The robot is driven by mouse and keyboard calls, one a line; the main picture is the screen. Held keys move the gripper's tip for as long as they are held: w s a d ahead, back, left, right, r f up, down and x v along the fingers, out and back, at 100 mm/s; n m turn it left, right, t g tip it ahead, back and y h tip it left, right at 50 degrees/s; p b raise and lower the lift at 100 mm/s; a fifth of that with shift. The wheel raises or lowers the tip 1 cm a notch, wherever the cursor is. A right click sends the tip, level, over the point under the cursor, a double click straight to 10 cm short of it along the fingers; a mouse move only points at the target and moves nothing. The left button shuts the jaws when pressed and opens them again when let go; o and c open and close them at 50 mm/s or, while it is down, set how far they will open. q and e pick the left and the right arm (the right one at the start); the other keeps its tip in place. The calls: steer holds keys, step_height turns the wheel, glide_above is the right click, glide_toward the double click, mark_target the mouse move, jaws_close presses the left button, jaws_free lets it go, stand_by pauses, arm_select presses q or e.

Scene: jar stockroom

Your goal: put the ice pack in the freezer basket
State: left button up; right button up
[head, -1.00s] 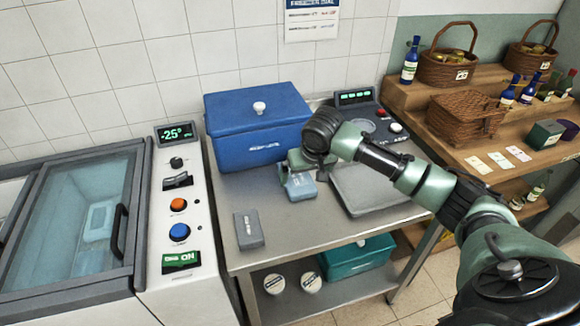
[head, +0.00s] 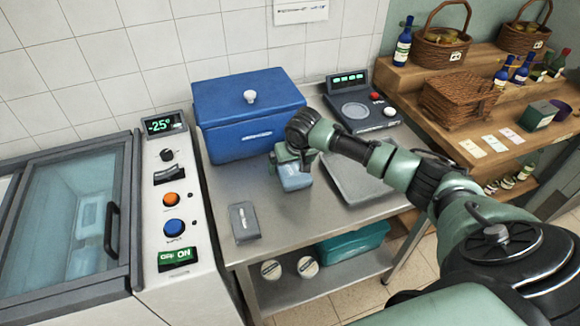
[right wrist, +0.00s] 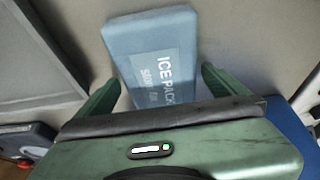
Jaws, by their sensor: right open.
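The ice pack (head: 294,179) is a pale blue block on the steel table, in front of a blue cooler. My right gripper (head: 291,158) is at the ice pack, reaching in from the right. In the right wrist view, the ice pack (right wrist: 155,55) with its printed label lies between the two green fingers (right wrist: 160,82), with gaps at its sides; the jaws are open. The freezer (head: 65,215) at the left has its glass lid shut. A pale shape inside, perhaps the basket (head: 88,240), shows dimly through the glass. My left gripper is out of view.
The blue cooler (head: 248,115) stands behind the ice pack. A grey box (head: 244,222) lies to its front left, and a flat grey tray (head: 350,178) to its right. A scale (head: 360,110) is behind the tray. The freezer's control panel (head: 172,210) reads -25°.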

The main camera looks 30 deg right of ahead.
steer(key=c, duration=1.5)
steer(key=shift+r, duration=0.1)
steer(key=c, duration=0.4)
steer(key=shift+c, duration=0.2)
